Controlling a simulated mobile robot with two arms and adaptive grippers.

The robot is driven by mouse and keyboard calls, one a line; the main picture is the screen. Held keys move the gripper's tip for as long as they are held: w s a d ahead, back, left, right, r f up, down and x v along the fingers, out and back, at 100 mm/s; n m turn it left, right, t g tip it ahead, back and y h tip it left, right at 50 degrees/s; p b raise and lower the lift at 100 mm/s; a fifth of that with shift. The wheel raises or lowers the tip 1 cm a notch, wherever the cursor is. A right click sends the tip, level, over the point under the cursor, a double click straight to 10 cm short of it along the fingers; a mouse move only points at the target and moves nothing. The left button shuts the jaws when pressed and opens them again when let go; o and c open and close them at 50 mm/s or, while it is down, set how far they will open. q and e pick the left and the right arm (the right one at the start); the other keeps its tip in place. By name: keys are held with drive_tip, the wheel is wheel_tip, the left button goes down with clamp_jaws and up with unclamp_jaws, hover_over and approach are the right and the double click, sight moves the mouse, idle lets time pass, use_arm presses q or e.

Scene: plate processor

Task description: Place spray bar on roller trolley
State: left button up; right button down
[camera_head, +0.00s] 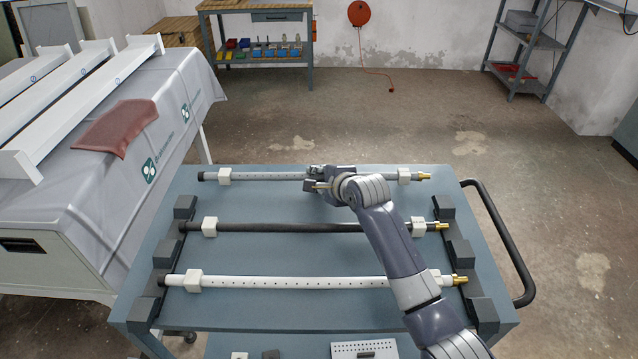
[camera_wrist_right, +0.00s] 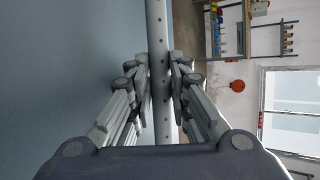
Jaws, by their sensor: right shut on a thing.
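A grey spray bar (camera_head: 270,176) with white clamps and brass right end lies along the trolley's far edge. My right gripper (camera_head: 318,181) is shut around its middle. The right wrist view shows the drilled bar (camera_wrist_right: 157,50) between my right gripper's fingers (camera_wrist_right: 162,82). I cannot tell whether this bar touches the trolley top. The blue-grey roller trolley (camera_head: 300,256) also carries a dark spray bar (camera_head: 310,227) in the middle and a white spray bar (camera_head: 300,282) nearer me, both across dark notched holders. My left gripper is out of view.
The left holder (camera_head: 160,256) and right holder (camera_head: 458,255) rise from the trolley top. A black handle (camera_head: 503,240) curves off its right side. A covered machine (camera_head: 110,130) stands close on the left. Open floor lies behind and to the right.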

drive_tip(key=shift+r, duration=0.1)
drive_tip(key=shift+s+f, duration=0.2)
drive_tip(key=shift+f, duration=0.4)
drive_tip(key=c, duration=1.8)
unclamp_jaws()
drive_tip(key=shift+f, duration=0.2)
drive_tip(key=shift+r, duration=0.1)
drive_tip(key=shift+w+r, duration=0.1)
drive_tip(key=shift+r, duration=0.2)
drive_tip(key=shift+d+r, duration=0.1)
drive_tip(key=shift+r, duration=0.2)
drive_tip(key=v, duration=1.2)
drive_tip(key=shift+r+p, duration=0.1)
drive_tip(key=shift+p, duration=0.2)
